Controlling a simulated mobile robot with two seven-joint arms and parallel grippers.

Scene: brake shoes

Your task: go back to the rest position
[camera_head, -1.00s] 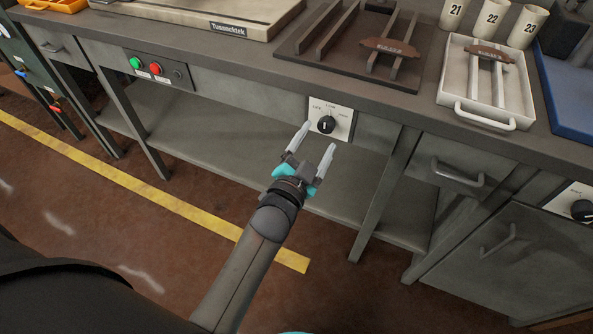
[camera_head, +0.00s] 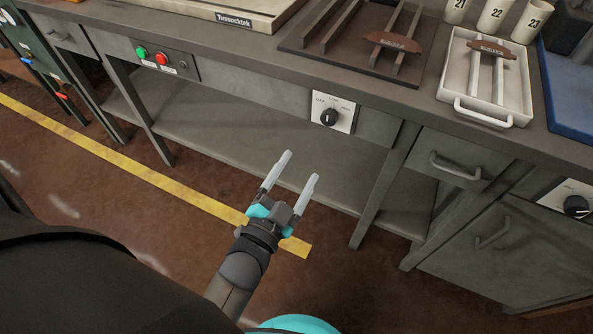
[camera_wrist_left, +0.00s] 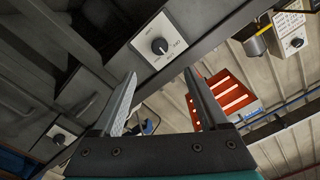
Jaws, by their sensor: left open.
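My left gripper (camera_head: 297,173) is open and empty in the head view. It is in front of the bench's lower shelf, apart from the bench. Its two fingers also show in the left wrist view (camera_wrist_left: 160,85), spread with nothing between them. A black rotary knob (camera_head: 330,117) on a white plate sits on the bench front, beyond the fingertips. The knob also shows in the left wrist view (camera_wrist_left: 159,46), beyond the fingers. My right gripper is not in view.
The bench top carries a dark rack (camera_head: 300,68) with a brake shoe (camera_head: 392,41), a white tray (camera_head: 457,77) with another shoe (camera_head: 492,48), and numbered cups (camera_head: 493,14). Green and red buttons (camera_head: 161,58) are at left. A drawer handle (camera_head: 455,168) sticks out at right. Floor in front is clear.

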